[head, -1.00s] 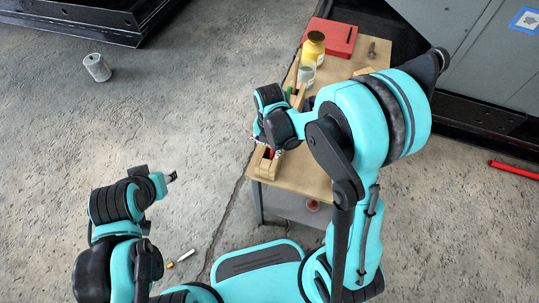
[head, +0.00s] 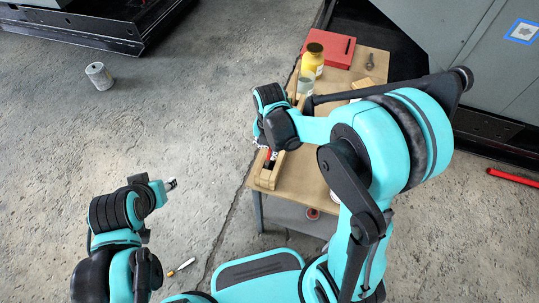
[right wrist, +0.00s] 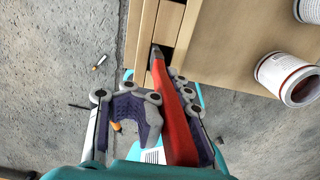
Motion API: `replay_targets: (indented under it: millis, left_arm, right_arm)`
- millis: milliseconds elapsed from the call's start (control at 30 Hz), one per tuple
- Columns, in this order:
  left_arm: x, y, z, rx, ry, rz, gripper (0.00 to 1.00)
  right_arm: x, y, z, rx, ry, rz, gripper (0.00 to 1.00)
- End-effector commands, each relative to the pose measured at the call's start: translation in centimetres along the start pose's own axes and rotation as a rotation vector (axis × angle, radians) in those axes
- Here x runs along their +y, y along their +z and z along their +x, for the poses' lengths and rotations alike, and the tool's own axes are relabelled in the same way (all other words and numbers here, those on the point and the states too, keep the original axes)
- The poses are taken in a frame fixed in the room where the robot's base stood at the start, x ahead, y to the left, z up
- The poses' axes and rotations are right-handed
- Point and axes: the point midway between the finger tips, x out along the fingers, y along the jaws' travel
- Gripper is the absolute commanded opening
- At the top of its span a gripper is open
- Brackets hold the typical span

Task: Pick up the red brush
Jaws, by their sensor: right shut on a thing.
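The red brush (right wrist: 174,115) runs up the right wrist view between the fingers of my right gripper (right wrist: 164,97). Its dark end overlaps an opening in the wooden tray (right wrist: 143,40); whether it touches the tray I cannot tell. My right gripper is shut on the brush. In the head view my right gripper (head: 266,138) is over the near part of the wooden tray (head: 265,178), with a bit of red showing beside it. My left gripper (head: 172,183) is off to the left, away from the table, its fingers too small to judge.
On the table (head: 312,180) stand a yellow jar (head: 313,60), a pale can (head: 305,83) and a red box (head: 334,46), with a bolt (head: 370,62) nearby. A red bar (head: 515,177) lies on the floor at right.

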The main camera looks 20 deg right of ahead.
Motion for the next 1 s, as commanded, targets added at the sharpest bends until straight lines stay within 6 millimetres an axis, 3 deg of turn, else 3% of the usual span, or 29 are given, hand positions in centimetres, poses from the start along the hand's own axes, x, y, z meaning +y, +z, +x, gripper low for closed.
replay_targets:
  millis: [100,500,700,1000]
  left_arm:
    - [0.0,-0.8,-1.1,0.000,0.000,0.000,0.40]
    - [0.0,-2.4,-3.4,0.000,0.000,0.000,0.40]
    - [0.0,-2.7,-3.8,0.000,0.000,0.000,0.40]
    - [0.0,-2.7,-3.8,0.000,0.000,0.000,0.40]
  right_arm:
    - [0.0,0.0,-2.9,0.000,0.000,0.000,0.00]
    - [0.0,0.0,-11.0,0.000,0.000,0.000,0.00]
    - [0.0,0.0,-12.9,0.000,0.000,0.000,0.00]
    - [0.0,0.0,-13.2,0.000,0.000,0.000,0.00]
